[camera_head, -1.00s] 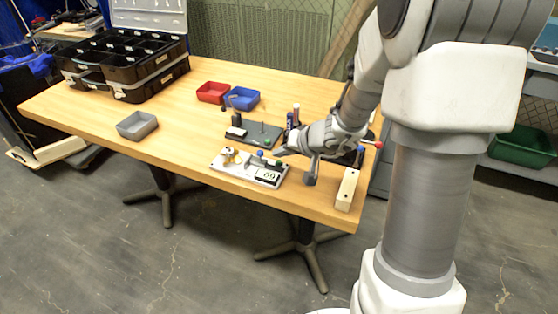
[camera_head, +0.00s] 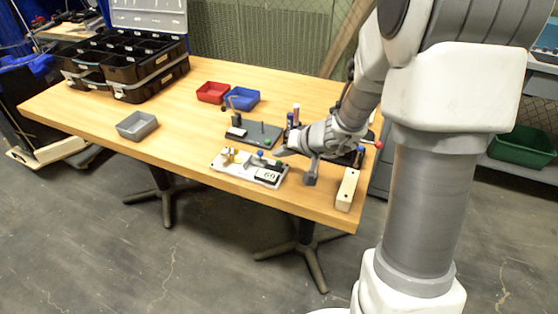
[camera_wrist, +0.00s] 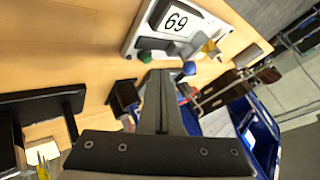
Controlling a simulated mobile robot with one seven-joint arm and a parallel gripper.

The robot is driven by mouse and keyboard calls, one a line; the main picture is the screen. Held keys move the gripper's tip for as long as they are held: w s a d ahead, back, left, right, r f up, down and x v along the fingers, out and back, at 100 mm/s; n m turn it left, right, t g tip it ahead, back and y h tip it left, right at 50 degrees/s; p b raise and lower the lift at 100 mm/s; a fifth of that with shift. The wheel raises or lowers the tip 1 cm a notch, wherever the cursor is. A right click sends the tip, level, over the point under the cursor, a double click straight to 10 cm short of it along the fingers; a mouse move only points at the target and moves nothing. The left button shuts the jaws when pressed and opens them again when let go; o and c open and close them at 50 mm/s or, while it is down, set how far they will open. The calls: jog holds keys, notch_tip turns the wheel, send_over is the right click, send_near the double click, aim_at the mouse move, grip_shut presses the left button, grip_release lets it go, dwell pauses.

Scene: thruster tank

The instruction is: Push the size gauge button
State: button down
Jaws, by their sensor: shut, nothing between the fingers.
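The size gauge (camera_head: 222,167) is a white plate near the table's front edge with a display (camera_head: 267,175) reading 69. A blue knob (camera_head: 260,153) and a yellow part (camera_head: 229,154) stand on it. My gripper (camera_head: 278,153) is shut and empty, just above the gauge's right end. In the wrist view, the gauge (camera_wrist: 133,38) is at the top with its display (camera_wrist: 175,22). The green button (camera_wrist: 145,57) lies just beyond and left of my gripper's fingertips (camera_wrist: 160,74). I cannot tell whether they touch it. The blue knob (camera_wrist: 189,68) is right of them.
A dark fixture (camera_head: 262,131) stands behind the gauge. A wooden block (camera_head: 347,189) is to the right at the table corner. Red (camera_head: 212,92) and blue (camera_head: 242,98) bins are farther back. A grey bin (camera_head: 137,125) is at left, with clear table around it.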

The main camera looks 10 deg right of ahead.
jog(key=shift+f+b, duration=0.2)
jog(key=shift+b, duration=0.1)
jog(key=shift+f+b, duration=0.3)
jog(key=shift+b, duration=0.3)
jog(key=shift+f+b, duration=0.25)
jog(key=shift+b, duration=0.15)
dwell(0.4)
jog(key=shift+r, duration=0.75)
jog(key=shift+p, duration=0.3)
notch_tip(320, 180, up, 6)
jog(key=p, duration=0.3)
dwell(0.3)
